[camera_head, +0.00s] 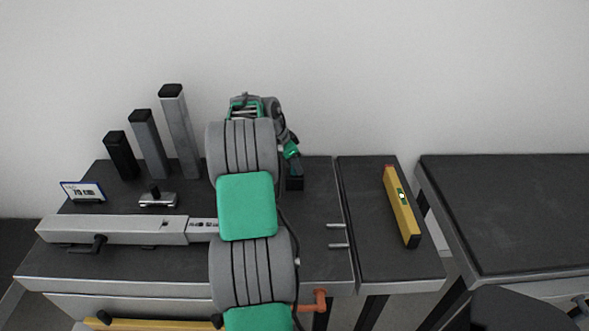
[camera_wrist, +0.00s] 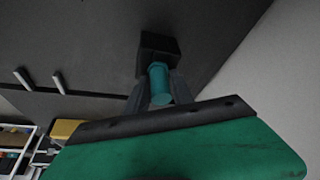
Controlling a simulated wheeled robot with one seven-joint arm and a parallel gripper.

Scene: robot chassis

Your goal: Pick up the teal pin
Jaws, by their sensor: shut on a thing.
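The teal pin (camera_wrist: 158,84) shows in the wrist view as a short cylinder between the two dark fingers of my gripper (camera_wrist: 158,92). My gripper is shut on it. The far end of the pin meets a black block (camera_wrist: 158,48), and I cannot tell whether the pin still sits in it. In the head view the black block (camera_head: 296,183) shows just right of my arm, on the dark bench top. My arm hides most of the gripper there, and I cannot make out the pin.
Several square posts (camera_head: 147,140) stand at the back left, near a small sign (camera_head: 83,191) and a clamp piece (camera_head: 158,198). A long grey beam (camera_head: 115,230) lies in front. Two metal pegs (camera_head: 338,235) and a yellow level (camera_head: 402,208) lie to the right. Another table (camera_head: 510,215) stands further right.

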